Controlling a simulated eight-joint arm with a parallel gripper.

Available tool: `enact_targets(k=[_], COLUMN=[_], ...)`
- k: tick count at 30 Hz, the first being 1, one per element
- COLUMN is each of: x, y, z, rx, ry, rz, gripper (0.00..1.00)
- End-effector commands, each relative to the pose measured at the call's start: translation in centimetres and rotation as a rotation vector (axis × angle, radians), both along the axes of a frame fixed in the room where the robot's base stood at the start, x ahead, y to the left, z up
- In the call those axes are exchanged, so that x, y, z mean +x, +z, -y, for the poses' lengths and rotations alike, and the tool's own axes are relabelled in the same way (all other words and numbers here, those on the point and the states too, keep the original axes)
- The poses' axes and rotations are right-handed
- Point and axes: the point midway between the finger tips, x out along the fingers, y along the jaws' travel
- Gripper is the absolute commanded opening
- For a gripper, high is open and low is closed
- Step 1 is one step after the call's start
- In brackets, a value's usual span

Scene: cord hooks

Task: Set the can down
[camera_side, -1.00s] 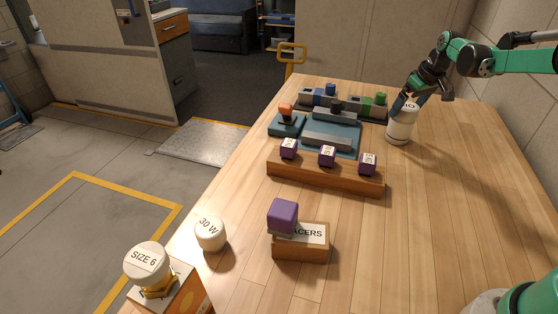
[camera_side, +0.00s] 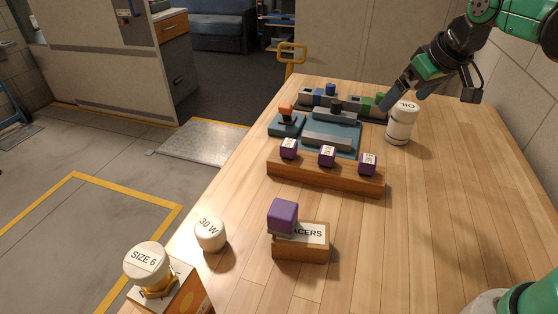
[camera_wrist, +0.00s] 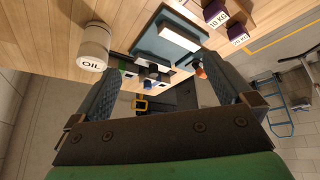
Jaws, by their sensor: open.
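The can (camera_side: 401,124) is white with a label and stands upright on the wooden table at the back right in the side view. In the wrist view the can (camera_wrist: 94,47) shows its OIL label and lies beyond the left finger. My gripper (camera_side: 404,101) is open, above and just left of the can's top, with its fingers apart. In the wrist view my gripper (camera_wrist: 167,75) has its two fingers wide apart with nothing held between them.
A labelled block (camera_side: 302,247) with a purple cube, and a white 30 W bulb (camera_side: 210,233), are nearer. The table's right side is clear.

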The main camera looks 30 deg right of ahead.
Motion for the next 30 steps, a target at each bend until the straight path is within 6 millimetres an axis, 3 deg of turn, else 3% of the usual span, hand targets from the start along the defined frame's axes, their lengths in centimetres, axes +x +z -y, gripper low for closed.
enact_targets(k=[3,9,30], x=[-3.2,-6.2,-6.7], y=[-1.6,-4.0,-4.6], z=[-3.1,-5.5,-5.9], rx=[0.010,0.034,0.040], ry=[0.013,0.019,0.019], rz=[0.058,0.122,0.136], gripper=[1.00,1.00,1.00])
